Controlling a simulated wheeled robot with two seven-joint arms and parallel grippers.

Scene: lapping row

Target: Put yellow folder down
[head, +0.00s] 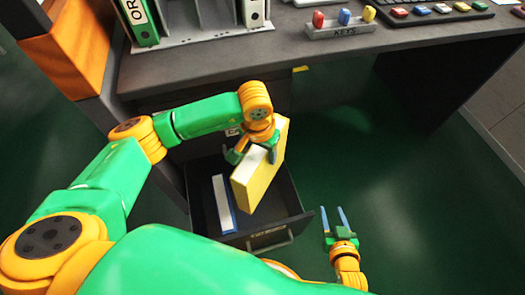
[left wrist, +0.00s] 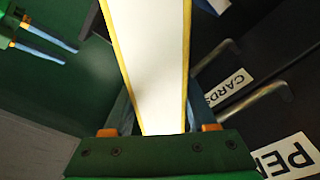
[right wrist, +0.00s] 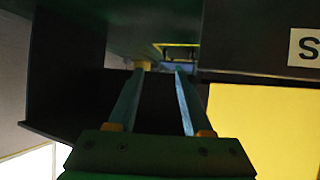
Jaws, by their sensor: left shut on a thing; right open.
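The yellow folder (head: 262,172) is a thick yellow binder with a pale edge. My left gripper (head: 254,153) is shut on its upper part and holds it, tilted, above the open drawer (head: 296,203). In the left wrist view the folder (left wrist: 150,60) shows as a white face with yellow borders between the fingers. From the head, I cannot tell whether its lower end touches anything in the drawer. My right gripper (head: 340,222) is open and empty, right of the drawer front; its spread fingers also show in the right wrist view (right wrist: 160,75).
A blue and white folder (head: 224,204) lies in the drawer's left part. The green floor at right is clear.

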